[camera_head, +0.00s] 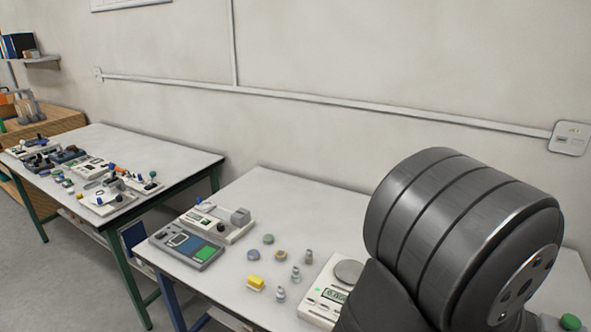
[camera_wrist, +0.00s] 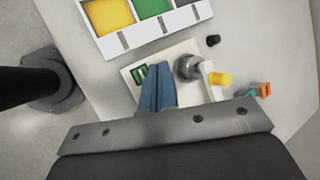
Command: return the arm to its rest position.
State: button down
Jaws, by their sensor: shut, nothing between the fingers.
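In the wrist view my gripper (camera_wrist: 157,70) shows two blue fingers lying together, shut and empty. They are in front of a pale device (camera_wrist: 203,92) with a green display and a grey round part (camera_wrist: 187,66). I cannot tell how high the fingers are above it. In the head view my dark grey arm link fills the lower right and hides part of the near table (camera_head: 330,205). My gripper is not seen there.
A scale (camera_head: 316,310) stands beside my arm, with small weights (camera_head: 281,294), a yellow block (camera_head: 255,281) and a grey-blue device (camera_head: 186,246) to its left. A cluttered second table (camera_head: 170,150) is further left. The wrist view shows a tray (camera_wrist: 150,39) with yellow and green sections.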

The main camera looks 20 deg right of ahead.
jog(key=shift+r, duration=0.7)
